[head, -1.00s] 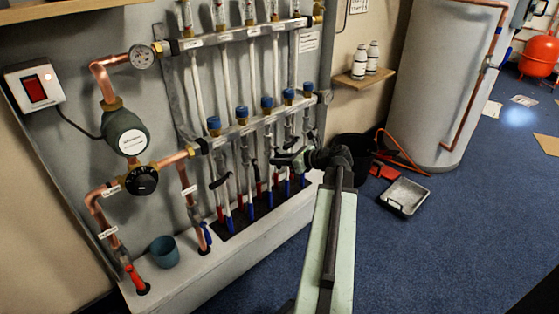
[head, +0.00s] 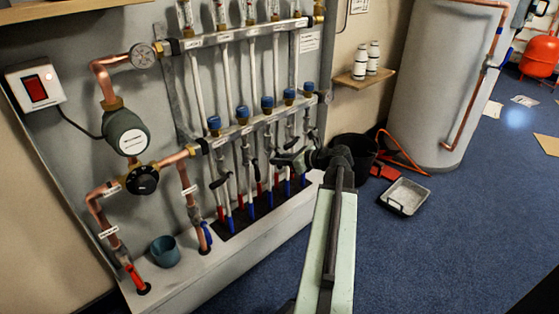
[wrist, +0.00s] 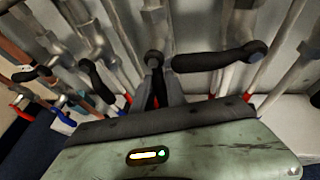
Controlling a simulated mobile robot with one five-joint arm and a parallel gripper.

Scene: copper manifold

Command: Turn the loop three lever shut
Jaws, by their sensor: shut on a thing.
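The loop three lever (wrist: 158,92) is a dark handle below its grey valve, in the middle of the wrist view. My gripper (wrist: 162,95) is shut on it, with the jaws on either side of the handle. The handle seems to point down and toward the wrist camera. In the head view my gripper (head: 284,160) is at the lower row of valves, and its own jaws hide most of this lever. I cannot read the loop's label from these frames.
A neighbouring black lever (wrist: 215,61) lies sideways close on the right of my jaws. Another black lever (wrist: 100,82) slants down on the left. Several pipes run close behind. A white ledge (head: 180,284) lies below, with a blue-green cup (head: 165,252). The blue floor (head: 430,255) is open on the right.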

